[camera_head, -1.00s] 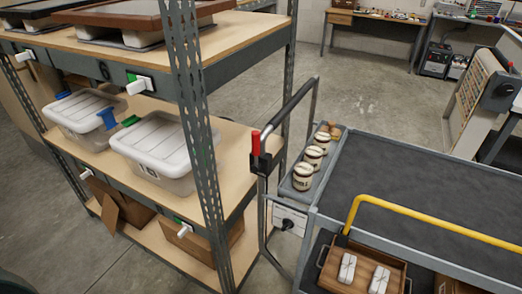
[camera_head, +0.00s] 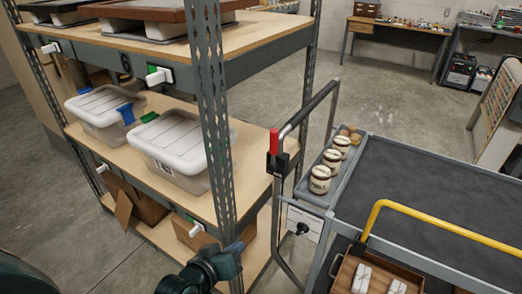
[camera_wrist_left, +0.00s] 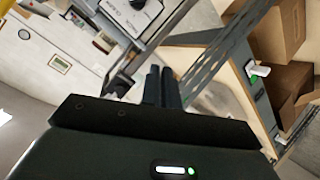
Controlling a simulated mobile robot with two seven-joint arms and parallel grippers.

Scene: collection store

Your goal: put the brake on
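The cart (camera_head: 430,190) has a grey tubular push handle (camera_head: 306,112) at its left end. A red grip (camera_head: 274,141) stands upright on a black bracket (camera_head: 281,163) on the handle. Below, a white plate (camera_head: 311,217) carries a black knob (camera_head: 301,229); a white lettered plate also shows in the left wrist view (camera_wrist_left: 125,18). I cannot tell which part is the brake control. My left gripper (camera_head: 238,248) is low, left of the plate and apart from it. Its fingers (camera_wrist_left: 162,75) are close together with nothing visible between them. My right gripper is out of view.
A shelving rack (camera_head: 215,120) with perforated uprights and white bins (camera_head: 180,150) stands close on the left. The cart carries several jars (camera_head: 330,165), a yellow rail (camera_head: 430,220) and a wooden tray (camera_head: 365,280). Open floor (camera_head: 390,100) lies behind.

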